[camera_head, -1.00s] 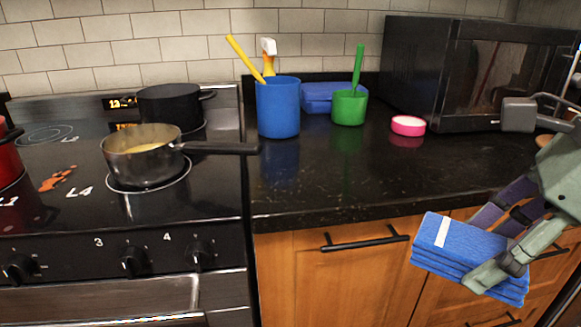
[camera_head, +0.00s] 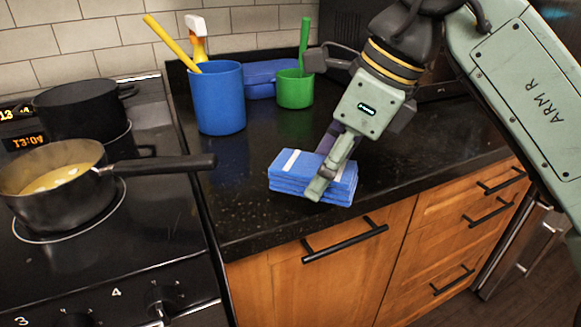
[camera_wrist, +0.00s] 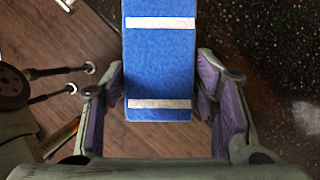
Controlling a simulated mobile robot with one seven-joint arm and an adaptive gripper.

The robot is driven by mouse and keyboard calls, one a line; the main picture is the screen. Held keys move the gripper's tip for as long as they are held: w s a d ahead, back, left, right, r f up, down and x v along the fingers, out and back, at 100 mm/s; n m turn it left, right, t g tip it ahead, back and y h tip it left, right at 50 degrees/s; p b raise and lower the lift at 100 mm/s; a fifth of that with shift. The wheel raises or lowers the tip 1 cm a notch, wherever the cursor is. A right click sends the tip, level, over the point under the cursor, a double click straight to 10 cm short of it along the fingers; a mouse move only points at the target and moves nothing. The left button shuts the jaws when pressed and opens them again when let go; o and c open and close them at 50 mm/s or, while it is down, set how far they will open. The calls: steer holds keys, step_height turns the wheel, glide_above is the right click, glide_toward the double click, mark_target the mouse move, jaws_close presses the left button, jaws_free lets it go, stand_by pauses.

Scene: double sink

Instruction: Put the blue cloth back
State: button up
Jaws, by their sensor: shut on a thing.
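The blue cloth (camera_head: 290,175) is a folded stack with a white stripe. It is held over the front part of the black counter, close to its front edge. I cannot tell if it touches the counter. My gripper (camera_head: 322,172) is shut on the cloth, with the near finger across its right part. In the wrist view the cloth (camera_wrist: 160,60), with two white stripes, lies between the two fingers (camera_wrist: 160,85).
A tall blue container (camera_head: 220,100) with a yellow handle, a green pot (camera_head: 295,90) and a blue box (camera_head: 262,80) stand behind. A saucepan handle (camera_head: 165,166) reaches over the counter from the stove at left. Bare counter (camera_head: 235,190) lies left of the cloth.

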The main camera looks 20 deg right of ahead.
mark_target(297, 152)
steer(key=w, duration=0.1)
steer(key=w+a, duration=0.1)
steer(key=w, duration=0.1)
steer(key=w+a, duration=0.1)
steer(key=w, duration=0.1)
steer(key=shift+w+f+p, duration=0.1)
steer(key=shift+f+p, duration=0.1)
steer(key=shift+p, duration=0.15)
steer(key=x, duration=0.3)
steer(key=shift+d+f, duration=0.15)
steer(key=shift+d, duration=0.1)
steer(key=shift+f, duration=0.3)
steer(key=shift+f, duration=0.2)
steer(key=o, duration=1.1)
steer(key=shift+r, duration=0.15)
